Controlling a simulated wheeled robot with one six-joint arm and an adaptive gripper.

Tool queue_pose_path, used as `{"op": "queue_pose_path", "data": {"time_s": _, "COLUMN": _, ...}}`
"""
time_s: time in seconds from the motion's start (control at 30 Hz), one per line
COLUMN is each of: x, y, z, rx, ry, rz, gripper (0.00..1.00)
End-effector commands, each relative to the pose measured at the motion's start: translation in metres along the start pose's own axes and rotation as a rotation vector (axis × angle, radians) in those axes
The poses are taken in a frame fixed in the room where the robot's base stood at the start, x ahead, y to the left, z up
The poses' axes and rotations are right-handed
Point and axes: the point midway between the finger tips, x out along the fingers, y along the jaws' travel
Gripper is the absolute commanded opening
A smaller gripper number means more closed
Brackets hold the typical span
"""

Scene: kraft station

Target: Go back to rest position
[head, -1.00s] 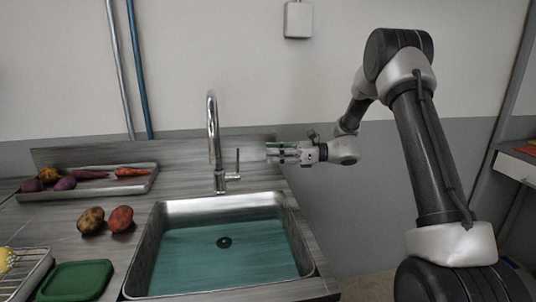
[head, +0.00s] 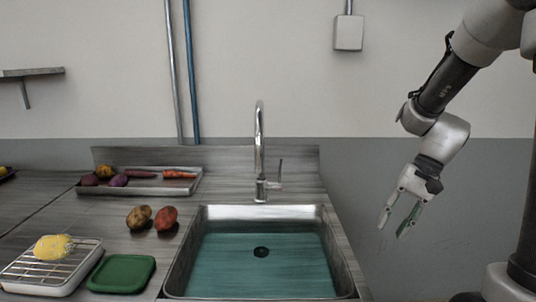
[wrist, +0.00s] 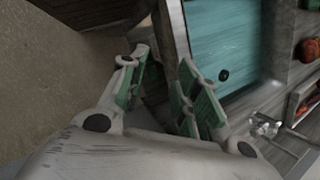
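My gripper (head: 393,228) hangs to the right of the sink in the head view, in the air in front of the grey lower wall, pointing down and slightly left. Its two fingers are apart and nothing is between them. In the wrist view, the fingers (wrist: 160,85) with green inner pads are also spread and empty. The sink (head: 335,235) holds blue-green water with a dark drain under it. My gripper is clear of the sink's right edge.
A potato (head: 138,217) and a red one (head: 167,218) lie left of the sink. A vegetable tray (head: 140,188), a green lid (head: 121,274) and a wire rack (head: 50,275) with a yellow item stand further left. The faucet (head: 260,150) rises behind the sink. Space right of the counter is open.

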Motion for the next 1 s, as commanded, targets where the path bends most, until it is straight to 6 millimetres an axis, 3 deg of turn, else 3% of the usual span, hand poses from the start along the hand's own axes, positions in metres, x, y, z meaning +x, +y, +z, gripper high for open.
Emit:
{"op": "queue_pose_path", "data": {"time_s": 0.2, "x": -0.054, "y": 0.056, "z": 0.049, "rx": -0.330, "ry": 0.254, "rz": 0.225, "gripper": 0.32}}
{"op": "queue_pose_path", "data": {"time_s": 0.4, "x": -0.088, "y": 0.085, "z": 0.088, "rx": -0.494, "ry": 0.461, "rz": 0.335, "gripper": 0.32}}
{"op": "queue_pose_path", "data": {"time_s": 0.63, "x": -0.109, "y": 0.081, "z": 0.115, "rx": -0.560, "ry": 0.616, "rz": 0.306, "gripper": 0.32}}
{"op": "queue_pose_path", "data": {"time_s": 1.0, "x": -0.113, "y": 0.078, "z": 0.119, "rx": -0.575, "ry": 0.640, "rz": 0.296, "gripper": 0.32}}
